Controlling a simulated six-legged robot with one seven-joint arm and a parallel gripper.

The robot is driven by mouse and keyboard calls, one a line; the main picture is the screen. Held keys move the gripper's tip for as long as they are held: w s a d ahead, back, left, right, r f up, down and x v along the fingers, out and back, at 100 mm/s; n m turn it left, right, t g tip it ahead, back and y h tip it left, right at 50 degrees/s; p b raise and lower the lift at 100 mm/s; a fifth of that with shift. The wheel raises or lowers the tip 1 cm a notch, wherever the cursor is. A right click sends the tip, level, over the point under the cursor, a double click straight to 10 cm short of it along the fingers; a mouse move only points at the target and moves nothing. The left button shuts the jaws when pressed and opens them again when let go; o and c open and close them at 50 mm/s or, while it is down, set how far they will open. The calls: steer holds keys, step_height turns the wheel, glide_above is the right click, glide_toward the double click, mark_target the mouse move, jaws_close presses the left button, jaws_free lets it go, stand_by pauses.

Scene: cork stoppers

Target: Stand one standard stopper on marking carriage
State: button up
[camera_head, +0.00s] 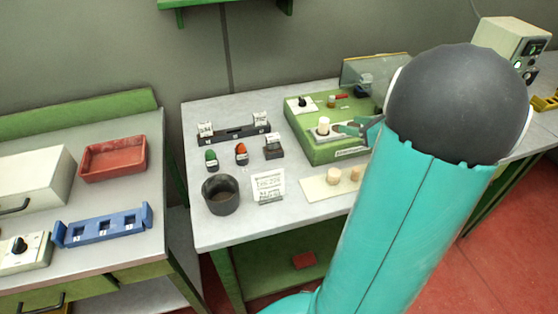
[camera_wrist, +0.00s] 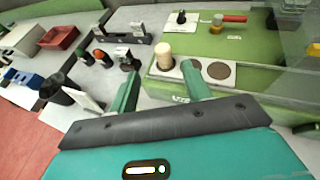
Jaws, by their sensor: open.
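A pale cork stopper (camera_head: 323,126) stands upright on the light plate of the green machine (camera_head: 345,152). In the wrist view this stopper (camera_wrist: 164,56) is at the left end of the plate (camera_wrist: 205,84), beside two dark round spots. My gripper (camera_head: 352,127) is just right of the stopper in the head view. In the wrist view my gripper (camera_wrist: 158,70) is open, with the stopper showing just beyond the gap between the fingertips. I cannot tell whether a finger touches it. More pale stoppers (camera_head: 334,174) stand on a cream board (camera_head: 317,190) in front of the machine.
A dark cup (camera_head: 220,195), a printed card (camera_head: 269,186), green and orange-topped pieces and a black rack (camera_head: 234,133) stand left of the machine. A clear guard (camera_head: 375,70) rises behind it. A red tray (camera_head: 113,158) and blue holder (camera_head: 104,226) are on the left bench.

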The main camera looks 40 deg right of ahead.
steer(key=w+a+r+n+g+y, duration=0.1)
steer(key=a+r+n+g+y, duration=0.15)
steer(key=a+n, duration=0.7)
steer(key=w+a+r+n+g+y, duration=0.1)
steer(key=w+a+n+g+y, duration=0.3)
steer(key=a, duration=1.1)
steer(key=s+a+r+n+h, duration=0.1)
steer(key=s+a+n+h, duration=0.3)
steer(key=n, duration=0.6)
steer(key=s+a+r+n+g+h, duration=0.1)
steer(key=s+a+n+h, duration=0.2)
steer(key=s+a+n, duration=0.5)
steer(key=a+n, duration=0.2)
steer(key=n, duration=0.1)
steer(key=shift+s+r+h, duration=0.15)
steer(key=shift+r+h, duration=0.05)
steer(key=shift+h, duration=0.15)
steer(key=shift+c, duration=1.3)
steer(key=shift+d, duration=0.1)
